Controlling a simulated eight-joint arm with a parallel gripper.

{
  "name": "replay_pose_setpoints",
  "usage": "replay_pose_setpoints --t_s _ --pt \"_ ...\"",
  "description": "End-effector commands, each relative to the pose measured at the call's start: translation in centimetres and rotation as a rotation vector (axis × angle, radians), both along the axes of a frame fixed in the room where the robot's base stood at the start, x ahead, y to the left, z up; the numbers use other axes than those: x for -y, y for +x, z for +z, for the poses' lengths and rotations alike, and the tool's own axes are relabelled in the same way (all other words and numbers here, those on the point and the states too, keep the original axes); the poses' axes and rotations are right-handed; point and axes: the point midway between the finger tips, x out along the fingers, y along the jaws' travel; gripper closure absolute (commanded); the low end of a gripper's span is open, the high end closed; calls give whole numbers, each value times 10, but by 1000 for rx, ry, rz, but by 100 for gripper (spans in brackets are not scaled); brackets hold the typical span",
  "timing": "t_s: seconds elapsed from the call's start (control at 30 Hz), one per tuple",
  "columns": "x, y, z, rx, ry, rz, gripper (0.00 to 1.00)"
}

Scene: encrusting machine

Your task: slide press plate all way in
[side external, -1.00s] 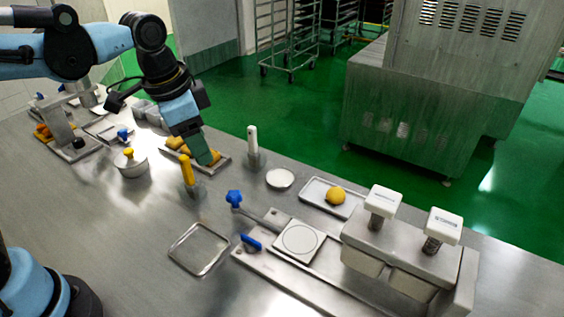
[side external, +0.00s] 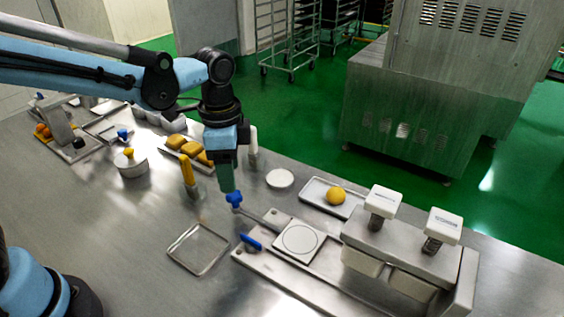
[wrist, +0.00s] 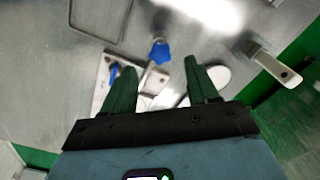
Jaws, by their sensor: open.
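The press plate (side external: 299,240) is a pale square plate with a round outline, sitting on the metal rail base (side external: 264,266) to the left of the press housing. A rod runs from it up and left to a blue star knob (side external: 234,198). My gripper (side external: 230,187) points down right at the knob in the side view. In the wrist view, my green fingers (wrist: 161,72) are open and spread, with the blue knob (wrist: 160,51) ahead between and beyond their tips. Contact with the knob cannot be told. The plate is mostly hidden behind my fingers in the wrist view.
The press housing (side external: 408,255) with two white-capped plungers stands right of the plate. A blue lever (side external: 251,242) and an empty shallow tray (side external: 198,249) lie left of it. A yellow-handled tool (side external: 187,171) and a white-handled tool (side external: 253,142) stand upright near my gripper.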

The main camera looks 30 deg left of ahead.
Motion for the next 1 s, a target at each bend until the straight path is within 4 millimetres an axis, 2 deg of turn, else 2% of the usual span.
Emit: replay_pose_setpoints --t_s 0.2,0.4,0.8,1.0 --pt "0 0 -31 0 0 1 41" --pt "0 0 -49 0 0 1 41" --pt "0 0 -54 0 0 1 41" --pt "0 0 -53 0 0 1 72"
